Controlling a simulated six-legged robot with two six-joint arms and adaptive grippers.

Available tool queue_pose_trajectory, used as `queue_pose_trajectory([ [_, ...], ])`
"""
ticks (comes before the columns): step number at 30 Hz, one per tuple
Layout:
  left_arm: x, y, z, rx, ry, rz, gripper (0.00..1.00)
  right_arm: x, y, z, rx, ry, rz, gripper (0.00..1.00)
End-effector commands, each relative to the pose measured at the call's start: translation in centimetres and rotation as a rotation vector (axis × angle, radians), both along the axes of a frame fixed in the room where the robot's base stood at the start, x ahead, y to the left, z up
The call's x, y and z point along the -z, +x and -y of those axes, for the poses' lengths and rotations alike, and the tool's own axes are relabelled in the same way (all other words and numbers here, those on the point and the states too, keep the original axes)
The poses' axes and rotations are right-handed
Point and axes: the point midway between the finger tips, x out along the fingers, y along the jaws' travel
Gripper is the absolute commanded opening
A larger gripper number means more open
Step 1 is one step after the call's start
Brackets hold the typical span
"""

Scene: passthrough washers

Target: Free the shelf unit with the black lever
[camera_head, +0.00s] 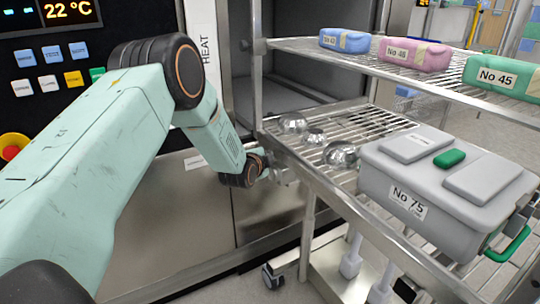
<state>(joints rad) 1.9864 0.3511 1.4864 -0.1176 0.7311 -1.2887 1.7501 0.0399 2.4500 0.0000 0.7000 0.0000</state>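The shelf unit (345,208) is a metal rack with wire shelves, standing against the open washer chamber on the right half of the head view. My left arm reaches in from the left, and its wrist ends at the rack's near left corner. My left gripper (272,174) is small and mostly hidden behind the wrist there. I cannot tell whether its fingers are open or touch anything. I cannot make out the black lever; the wrist may cover it. My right gripper is out of view.
A grey box marked No 75 (395,195) and shiny metal bowls (341,154) stand on the lower shelf. Blue (344,40), pink (414,54) and green (505,77) packs lie on the upper shelf. A control panel (50,60) with buttons is at left. A caster (272,276) is below.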

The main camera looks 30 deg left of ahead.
Motion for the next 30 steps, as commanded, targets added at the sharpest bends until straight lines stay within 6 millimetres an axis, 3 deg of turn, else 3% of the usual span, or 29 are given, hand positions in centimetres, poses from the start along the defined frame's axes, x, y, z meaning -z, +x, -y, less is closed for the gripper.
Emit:
queue_pose_trajectory([
  [30,-0.7,0.38,-0.25,0.002,0.003,0.002,0.0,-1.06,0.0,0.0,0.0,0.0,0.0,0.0],
])
